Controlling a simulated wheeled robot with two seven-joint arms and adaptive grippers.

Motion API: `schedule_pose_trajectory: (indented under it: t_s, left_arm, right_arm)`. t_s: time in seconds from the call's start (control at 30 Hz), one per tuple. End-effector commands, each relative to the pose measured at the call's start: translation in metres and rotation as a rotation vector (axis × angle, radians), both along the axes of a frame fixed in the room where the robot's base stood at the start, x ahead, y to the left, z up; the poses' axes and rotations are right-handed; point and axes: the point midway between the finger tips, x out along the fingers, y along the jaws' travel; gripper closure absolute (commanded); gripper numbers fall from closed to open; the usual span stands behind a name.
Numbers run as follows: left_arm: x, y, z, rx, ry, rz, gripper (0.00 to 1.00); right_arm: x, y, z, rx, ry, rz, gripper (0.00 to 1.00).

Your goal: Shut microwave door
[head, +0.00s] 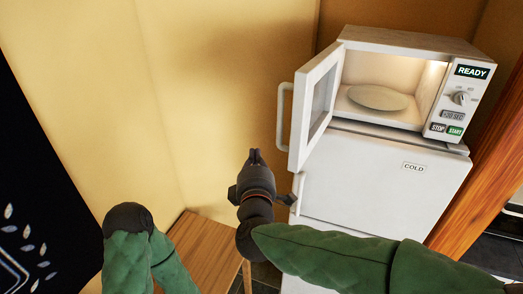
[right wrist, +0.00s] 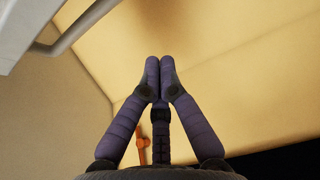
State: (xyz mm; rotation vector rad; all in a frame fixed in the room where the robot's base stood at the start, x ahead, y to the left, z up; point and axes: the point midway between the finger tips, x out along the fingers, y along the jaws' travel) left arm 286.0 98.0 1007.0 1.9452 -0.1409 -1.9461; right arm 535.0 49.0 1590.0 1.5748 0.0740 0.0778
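The white microwave (head: 404,40) stands on top of a white fridge, its lit inside showing a round plate (head: 378,98). Its door (head: 318,101) is hinged at the left and stands wide open toward me. The door's bar handle (head: 282,117) is on its outer left side and also shows in the right wrist view (right wrist: 82,27). My right gripper (head: 254,158) is below and left of the door, apart from it. In the right wrist view its fingertips (right wrist: 160,65) meet with nothing between them. My left arm shows at the lower left; its gripper is out of view.
The white fridge (head: 377,182) marked COLD has its own handle (head: 298,190) at the left edge, close to my right gripper. A yellow wall (head: 210,80) stands behind and left. A wooden post (head: 490,170) is at the right. A wooden surface (head: 205,255) lies low between my arms.

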Motion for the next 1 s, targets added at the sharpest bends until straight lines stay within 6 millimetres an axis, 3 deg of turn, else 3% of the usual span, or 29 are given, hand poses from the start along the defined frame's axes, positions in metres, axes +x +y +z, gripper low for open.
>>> schedule_pose_trajectory:
  t_s: [0.3, 0.57, 0.8, 1.0]
  left_arm:
    - [0.000, 0.000, 0.009, 0.000, 0.001, 0.002, 0.56]
    - [0.000, 0.000, 0.014, 0.000, 0.001, 0.002, 0.56]
    - [0.001, 0.000, 0.017, 0.000, 0.001, 0.002, 0.56]
    - [0.001, 0.000, 0.018, 0.000, 0.001, 0.002, 0.56]
  right_arm:
    - [0.055, 0.005, 0.000, 0.000, 0.002, -0.002, 1.00]
    - [0.089, 0.008, 0.000, 0.000, 0.001, -0.001, 1.00]
    - [0.080, -0.020, 0.001, 0.002, -0.001, -0.002, 1.00]
    - [0.077, -0.030, 0.000, 0.002, 0.001, 0.000, 1.00]
